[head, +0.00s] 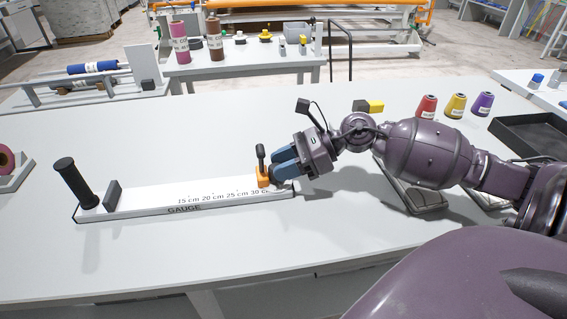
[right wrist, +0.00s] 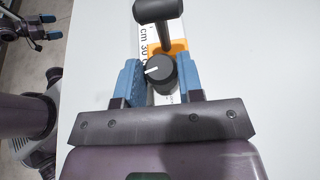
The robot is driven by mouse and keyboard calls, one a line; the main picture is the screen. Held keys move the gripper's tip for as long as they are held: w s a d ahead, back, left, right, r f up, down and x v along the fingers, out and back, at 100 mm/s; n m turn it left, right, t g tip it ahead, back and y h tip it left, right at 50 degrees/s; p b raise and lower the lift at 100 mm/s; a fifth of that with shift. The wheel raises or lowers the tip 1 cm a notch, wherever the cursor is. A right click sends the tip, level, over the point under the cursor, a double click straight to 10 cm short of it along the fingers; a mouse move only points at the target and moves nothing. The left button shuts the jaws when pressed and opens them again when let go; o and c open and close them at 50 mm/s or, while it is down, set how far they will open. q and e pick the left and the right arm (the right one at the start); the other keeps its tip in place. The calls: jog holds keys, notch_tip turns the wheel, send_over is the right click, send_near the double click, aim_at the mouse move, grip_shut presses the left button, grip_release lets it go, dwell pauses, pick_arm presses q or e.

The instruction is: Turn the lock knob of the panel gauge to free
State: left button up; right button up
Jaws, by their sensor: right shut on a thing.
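The panel gauge (head: 140,205) is a long white ruler bar lying on the table, with a black grip at its left end. Its orange slider (head: 263,180) stands near the 30 cm mark and carries an upright black handle (head: 260,155). My right gripper (head: 281,168) is at the slider's right side. In the right wrist view its blue fingers (right wrist: 160,85) are shut on the round black lock knob (right wrist: 161,74). The knob's white pointer line points left in that view. My left gripper (right wrist: 50,28) shows at that view's upper left, fingers apart and empty, away from the gauge.
A yellow and black block (head: 368,106) lies behind my right arm. A pink roll (head: 8,160) sits at the left edge. The table in front of the gauge is clear.

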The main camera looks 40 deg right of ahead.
jog(key=shift+s+r+m+t+h+p, duration=0.1)
jog(key=shift+r+m+t+h+p, duration=0.5)
jog(key=shift+p, duration=0.5)
jog(key=shift+f+m+t+p, duration=0.1)
jog(key=shift+m+t+p, duration=0.2)
jog(key=shift+t+p, duration=0.15)
jog(key=shift+a+f+m+t+h+p, duration=0.1)
jog(key=shift+m+t+h+p, duration=0.15)
jog(key=shift+m+h+p, duration=0.35)
pick_arm(q)
jog(key=shift+t, duration=0.3)
notch_tip(320, 180, up, 5)
jog(key=shift+f+p, duration=0.2)
jog(key=shift+p, duration=0.15)
pick_arm(e)
jog(key=shift+s+f, duration=0.1)
jog(key=shift+f, duration=0.1)
pick_arm(q)
jog(key=shift+s+f, duration=0.1)
jog(key=shift+f, duration=0.05)
pick_arm(e)
jog(key=shift+f, duration=0.2)
jog(key=o, duration=0.9)
jog(key=shift+c, duration=0.2)
pick_arm(q)
jog(key=shift+w, duration=0.2)
pick_arm(e)
jog(key=shift+o, duration=0.3)
pick_arm(q)
jog(key=shift+w, duration=0.1)
